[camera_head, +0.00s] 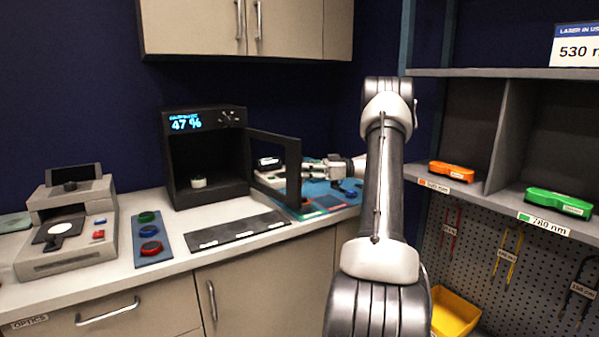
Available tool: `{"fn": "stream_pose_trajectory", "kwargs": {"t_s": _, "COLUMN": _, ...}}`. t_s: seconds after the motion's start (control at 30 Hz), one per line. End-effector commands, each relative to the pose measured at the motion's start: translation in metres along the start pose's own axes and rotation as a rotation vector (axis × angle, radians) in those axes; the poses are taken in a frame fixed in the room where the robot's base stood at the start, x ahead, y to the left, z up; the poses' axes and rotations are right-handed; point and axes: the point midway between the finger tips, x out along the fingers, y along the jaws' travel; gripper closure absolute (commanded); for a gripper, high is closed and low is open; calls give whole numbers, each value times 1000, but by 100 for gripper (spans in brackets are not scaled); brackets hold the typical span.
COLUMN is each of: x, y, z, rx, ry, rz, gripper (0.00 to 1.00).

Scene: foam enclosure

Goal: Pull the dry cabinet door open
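The dry cabinet (205,118) is a black box on the counter, with a lit display reading 47 %. Its front is open, and a small pale round item (198,182) sits inside on the floor. The cabinet door (293,182) is a black frame with a see-through middle, hinged on the right side. It stands swung well out toward the counter front. My gripper (311,168) is just right of the door's free edge, at about mid-height. It is small in the view, and I cannot tell whether its fingers touch the door or are open.
A dark labelled mat (238,230) lies before the cabinet. A blue strip with round coloured pieces (150,232) and a grey instrument (68,225) stand left. Items on a blue mat (333,197) lie behind the door and gripper. Shelves (500,73) rise on the right.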

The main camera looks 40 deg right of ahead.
Motion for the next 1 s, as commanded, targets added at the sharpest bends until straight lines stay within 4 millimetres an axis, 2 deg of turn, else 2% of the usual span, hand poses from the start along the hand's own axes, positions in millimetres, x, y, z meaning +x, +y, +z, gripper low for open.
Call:
{"fn": "stream_pose_trajectory", "kwargs": {"t_s": 0.57, "x": -2, "y": 1, "z": 0, "rx": 3, "ry": 1, "rz": -24, "gripper": 100}}
{"fn": "stream_pose_trajectory", "kwargs": {"t_s": 0.6, "x": -2, "y": 1, "z": 0, "rx": 3, "ry": 1, "rz": -24, "gripper": 83}}
{"fn": "stream_pose_trajectory", "kwargs": {"t_s": 0.7, "x": -2, "y": 1, "z": 0, "rx": 2, "ry": 1, "rz": -24, "gripper": 68}}
{"fn": "stream_pose_trajectory", "kwargs": {"t_s": 1.0, "x": -2, "y": 1, "z": -1, "rx": 0, "ry": 0, "rz": -24, "gripper": 68}}
